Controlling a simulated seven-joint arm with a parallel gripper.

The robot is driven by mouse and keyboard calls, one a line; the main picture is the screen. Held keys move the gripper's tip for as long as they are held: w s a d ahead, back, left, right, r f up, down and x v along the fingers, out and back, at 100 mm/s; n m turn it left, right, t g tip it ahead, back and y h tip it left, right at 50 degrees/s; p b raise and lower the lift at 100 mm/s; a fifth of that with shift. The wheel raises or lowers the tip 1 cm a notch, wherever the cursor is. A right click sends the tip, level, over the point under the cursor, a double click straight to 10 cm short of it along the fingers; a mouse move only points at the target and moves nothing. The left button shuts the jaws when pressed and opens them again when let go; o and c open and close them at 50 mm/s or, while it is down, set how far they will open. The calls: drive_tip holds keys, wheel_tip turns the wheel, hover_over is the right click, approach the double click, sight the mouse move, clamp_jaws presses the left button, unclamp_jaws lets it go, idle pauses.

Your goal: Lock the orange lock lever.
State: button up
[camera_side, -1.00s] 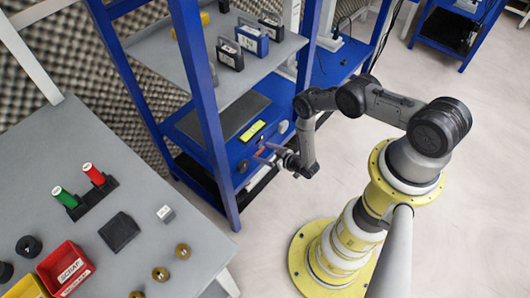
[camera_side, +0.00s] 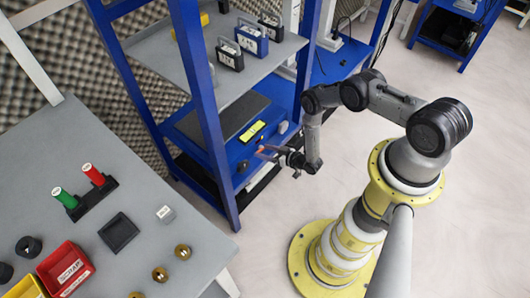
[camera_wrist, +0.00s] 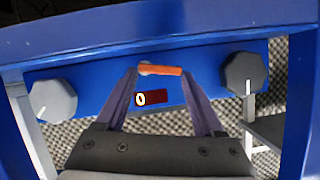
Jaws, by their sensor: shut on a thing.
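The orange lock lever (camera_wrist: 160,70) lies level across the blue front panel (camera_wrist: 95,85) in the wrist view. It has a grey pivot at its left end. My gripper (camera_wrist: 160,74) reaches the panel with one finger at each end of the lever, shut on it lengthwise. In the side view my gripper (camera_side: 268,152) is at the front of the blue unit on the lower shelf, where the lever is too small to make out clearly.
A light grey knob (camera_wrist: 53,100) is left of the lever and a dark knob (camera_wrist: 243,73) is right. Blue rack posts (camera_side: 207,110) flank the shelf opening. A grey table (camera_side: 150,200) with red and yellow bins stands at left. The floor around my base is clear.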

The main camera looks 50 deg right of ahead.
drive_tip(key=m+y, duration=0.1)
drive_tip(key=d+m+y, duration=0.1)
drive_tip(key=m, duration=0.1)
drive_tip(key=shift+r, duration=0.2)
drive_tip(key=shift+d+m+t+y, duration=0.3)
drive_tip(key=shift+m+y, duration=0.25)
drive_tip(key=shift+m, duration=0.4)
drive_tip(key=shift+d+m+t+y, duration=0.25)
drive_tip(key=shift+m+y, duration=0.3)
drive_tip(key=shift+m, duration=0.4)
drive_tip(key=o, duration=1.4)
